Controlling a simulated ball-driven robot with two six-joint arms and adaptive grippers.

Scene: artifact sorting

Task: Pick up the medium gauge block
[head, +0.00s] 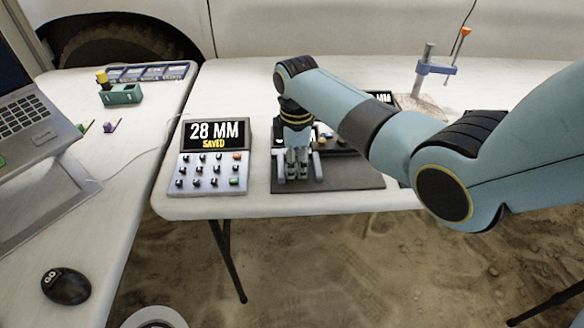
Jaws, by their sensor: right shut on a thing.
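My right gripper (298,167) reaches down over the left part of a dark mat (350,178) on the white table. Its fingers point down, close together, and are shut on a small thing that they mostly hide. I cannot make out which gauge block this is. A few small pieces (328,137) show just behind the gripper on the mat, partly covered by my arm. My left gripper is out of view.
A keypad device (210,158) reading "28 MM SAVED" stands left of the mat. A stand with a blue clamp (436,69) is at the back right. A laptop (30,115), a mouse (66,286), a blue rack (148,73) and a green holder (121,94) occupy the left table.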

